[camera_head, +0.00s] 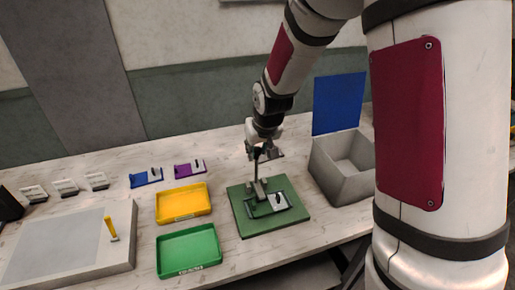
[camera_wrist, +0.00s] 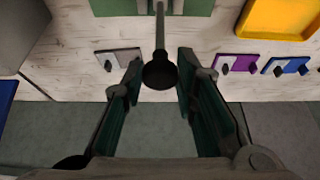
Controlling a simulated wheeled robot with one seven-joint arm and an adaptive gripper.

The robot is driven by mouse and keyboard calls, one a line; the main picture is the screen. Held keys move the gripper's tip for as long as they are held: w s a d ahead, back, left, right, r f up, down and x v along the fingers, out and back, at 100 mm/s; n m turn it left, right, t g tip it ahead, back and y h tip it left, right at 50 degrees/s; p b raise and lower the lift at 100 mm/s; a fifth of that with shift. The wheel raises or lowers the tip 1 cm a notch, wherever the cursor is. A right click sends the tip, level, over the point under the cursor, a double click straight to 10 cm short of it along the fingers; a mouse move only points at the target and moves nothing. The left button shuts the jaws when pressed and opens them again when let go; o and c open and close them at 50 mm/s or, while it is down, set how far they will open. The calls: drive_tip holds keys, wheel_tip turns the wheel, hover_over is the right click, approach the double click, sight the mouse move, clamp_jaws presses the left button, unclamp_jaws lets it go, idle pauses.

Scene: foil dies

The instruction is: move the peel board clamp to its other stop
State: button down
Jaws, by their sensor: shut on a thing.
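The peel board (camera_head: 244,222) is a green plate on the bench in the head view, and its edge shows at the top of the wrist view (camera_wrist: 112,6). Its clamp lever (camera_head: 255,172) stands up from a grey base on the board. In the wrist view the lever is a grey rod ending in a dark round knob (camera_wrist: 160,74). My gripper (camera_wrist: 159,68) has its fingers on either side of the knob and is shut on it. In the head view my gripper (camera_head: 257,150) is above the board. A pale plate (camera_head: 272,205) with dark parts lies on the board.
A grey open bin (camera_head: 325,173) stands right of the board, before a blue panel (camera_head: 338,102). Yellow (camera_head: 183,203) and green (camera_head: 188,251) trays lie left. Blue (camera_head: 146,178), purple (camera_head: 190,169) and grey (camera_wrist: 120,57) dies lie behind.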

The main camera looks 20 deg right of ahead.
drive_tip(key=shift+s+f, duration=0.5)
drive_tip(key=shift+s, duration=0.1)
drive_tip(key=c, duration=1.3)
unclamp_jaws()
drive_tip(key=shift+w+r, duration=0.1)
drive_tip(key=shift+r, duration=0.05)
drive_tip(key=shift+r, duration=0.5)
drive_tip(key=v, duration=1.1)
